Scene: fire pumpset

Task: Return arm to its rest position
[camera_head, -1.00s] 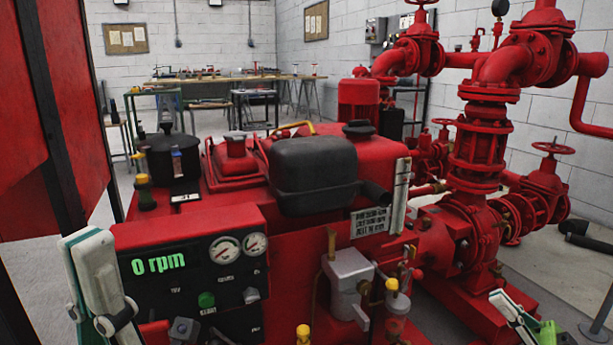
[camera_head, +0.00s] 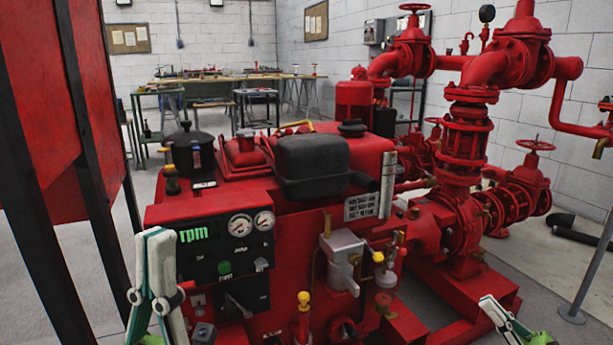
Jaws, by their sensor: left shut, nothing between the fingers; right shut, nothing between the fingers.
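My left gripper (camera_head: 156,278), white and green with dark joints, stands upright at the lower left, in front of the left end of the control panel (camera_head: 212,258). It is shut and holds nothing. My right gripper (camera_head: 512,322) shows only in part at the bottom right edge, in front of the pump base. It is shut and empty, and its lower part is cut off by the frame. The panel belongs to the red pumpset engine (camera_head: 290,225) and carries two round gauges (camera_head: 252,223), a green button (camera_head: 224,267) and a display reading "rpm".
Red pipes and valves (camera_head: 465,150) rise at the right. A red panel with dark posts (camera_head: 75,130) stands close at the left. A grey post (camera_head: 590,270) stands at the right edge. Workbenches (camera_head: 225,80) line the back. Grey floor is open between the posts and engine.

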